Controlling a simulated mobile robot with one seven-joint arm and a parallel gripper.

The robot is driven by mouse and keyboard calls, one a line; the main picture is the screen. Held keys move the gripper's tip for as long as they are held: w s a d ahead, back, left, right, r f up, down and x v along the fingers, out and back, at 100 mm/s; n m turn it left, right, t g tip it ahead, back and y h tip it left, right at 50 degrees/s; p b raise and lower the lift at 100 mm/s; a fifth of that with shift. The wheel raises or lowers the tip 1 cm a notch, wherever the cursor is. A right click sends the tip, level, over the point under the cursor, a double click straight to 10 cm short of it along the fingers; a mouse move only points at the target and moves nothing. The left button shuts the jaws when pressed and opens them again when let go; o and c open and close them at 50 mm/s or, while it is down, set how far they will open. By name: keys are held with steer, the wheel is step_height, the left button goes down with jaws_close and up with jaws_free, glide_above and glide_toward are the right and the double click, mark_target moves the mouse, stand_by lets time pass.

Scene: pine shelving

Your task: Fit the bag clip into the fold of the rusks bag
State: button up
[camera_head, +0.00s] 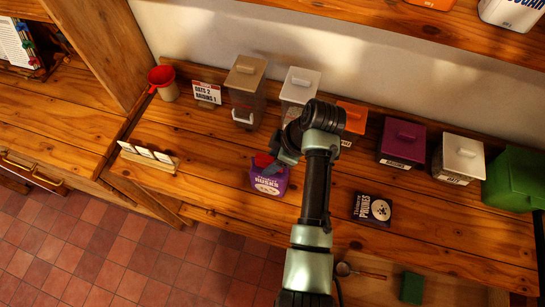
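The purple rusks bag (269,182) stands upright on the wooden counter, left of my arm, its white lettering facing the front. A small red piece (263,160) shows at the top of the bag, close to my gripper; it may be the bag clip, but it is too small to be sure. My gripper (277,162) is just above the bag's top, coming in from the upper right. Its fingertips are small and partly hidden, so I cannot tell whether they are open or shut, or touching the bag. The fold is not clearly visible.
Behind stands a row of lidded bins, including a tan one (246,83), a purple one (402,142) and a white one (459,158). A dark prunes box (373,209) is right of my arm. A card holder (149,157) sits left. Counter between holder and bag is clear.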

steer(key=p+v, duration=0.1)
steer(key=v, duration=1.2)
steer(key=shift+a, duration=0.1)
stand_by(0.4)
